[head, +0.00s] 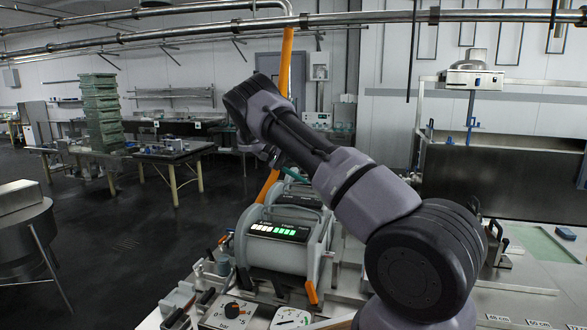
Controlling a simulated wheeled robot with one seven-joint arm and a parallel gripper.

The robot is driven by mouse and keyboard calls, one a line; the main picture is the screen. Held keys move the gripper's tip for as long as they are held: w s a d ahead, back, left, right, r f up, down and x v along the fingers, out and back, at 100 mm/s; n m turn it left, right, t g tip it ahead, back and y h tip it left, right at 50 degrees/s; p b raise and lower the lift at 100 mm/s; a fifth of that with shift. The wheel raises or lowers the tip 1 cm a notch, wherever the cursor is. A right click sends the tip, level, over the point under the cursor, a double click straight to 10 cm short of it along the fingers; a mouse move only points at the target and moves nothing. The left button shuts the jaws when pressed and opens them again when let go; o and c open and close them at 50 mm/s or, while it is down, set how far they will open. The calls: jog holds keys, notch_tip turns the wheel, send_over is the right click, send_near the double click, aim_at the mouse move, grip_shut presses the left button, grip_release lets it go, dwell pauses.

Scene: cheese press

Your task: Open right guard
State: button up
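A light grey rounded housing (281,264) stands on the machine table in the lower middle of the head view. Its dark panel (279,232) shows lit green bars. A similar grey housing (297,198) stands close behind it, partly covered. I cannot tell which part is the right guard. My arm reaches up from the lower right and bends over above the housings. What seems to be my gripper (268,152) is small and dark, mostly hidden behind my arm, above and behind the housings. Whether it is open or holds anything does not show.
Gauges (228,312) and several levers sit at the table's front. An orange pole (287,65) rises behind the housings. A metal tank (497,178) stands at the right. A round metal vessel (25,240) is at the left. Dark floor (130,225) lies clear between the vessel and the table.

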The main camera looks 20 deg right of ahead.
jog(key=v, duration=0.6)
jog(key=shift+f, duration=0.1)
jog(key=s+d+r+n+t+y, duration=0.2)
jog(key=s+d+r+t+y, duration=0.35)
jog(key=s+r, duration=0.85)
jog(key=s+a+r+t+y, duration=0.2)
jog(key=s+a+t+y, duration=0.1)
jog(key=s, duration=0.9)
jog(key=s+a+r+t+y, duration=0.2)
jog(key=s+a+t, duration=0.3)
jog(key=s, duration=0.8)
jog(key=shift+a+r+n+t+y, duration=0.2)
jog(key=shift+a+n+t+y, duration=0.2)
jog(key=shift+y, duration=0.45)
